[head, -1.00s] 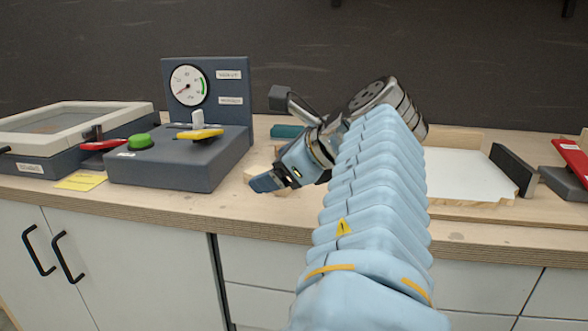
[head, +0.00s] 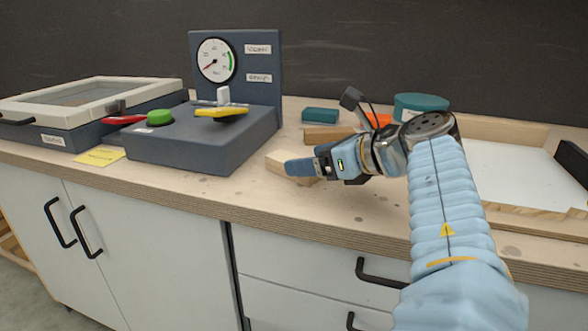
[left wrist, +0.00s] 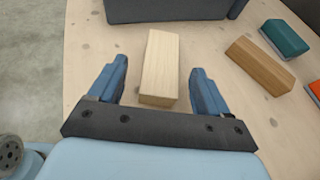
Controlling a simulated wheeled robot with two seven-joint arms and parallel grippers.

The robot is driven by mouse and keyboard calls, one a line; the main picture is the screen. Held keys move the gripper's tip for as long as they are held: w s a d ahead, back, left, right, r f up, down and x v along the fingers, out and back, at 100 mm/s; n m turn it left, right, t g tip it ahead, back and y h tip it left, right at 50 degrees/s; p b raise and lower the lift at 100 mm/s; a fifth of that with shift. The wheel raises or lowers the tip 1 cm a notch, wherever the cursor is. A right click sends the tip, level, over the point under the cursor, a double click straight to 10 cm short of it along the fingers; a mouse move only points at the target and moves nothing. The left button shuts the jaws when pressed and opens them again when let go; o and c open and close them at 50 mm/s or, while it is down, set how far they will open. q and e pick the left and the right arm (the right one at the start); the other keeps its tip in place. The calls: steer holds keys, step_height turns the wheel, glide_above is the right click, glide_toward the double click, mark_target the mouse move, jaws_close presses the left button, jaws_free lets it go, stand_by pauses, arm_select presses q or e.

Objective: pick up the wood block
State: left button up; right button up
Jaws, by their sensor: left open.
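The pale wood block (head: 277,161) lies on the worktop in front of the grey gauge box, partly hidden by my left gripper (head: 303,166) in the head view. In the left wrist view the wood block (left wrist: 161,58) lies lengthwise between the two blue fingers of my left gripper (left wrist: 159,72). The fingers are open, with a gap on each side of the block. The block's near end lies between the fingers and its far end reaches beyond the fingertips. My right gripper is not in view.
A browner block (head: 328,134) and a teal block (head: 320,115) lie behind my gripper. The grey gauge box (head: 190,152) with levers stands to the left. A white-floored wooden tray (head: 500,170) is at the right. The worktop's front edge is close.

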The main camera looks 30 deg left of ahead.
arm_select(q)
steer(key=x, duration=0.4)
steer(key=shift+w+d, duration=0.1)
steer(key=shift+c, duration=0.3)
steer(key=c, duration=1)
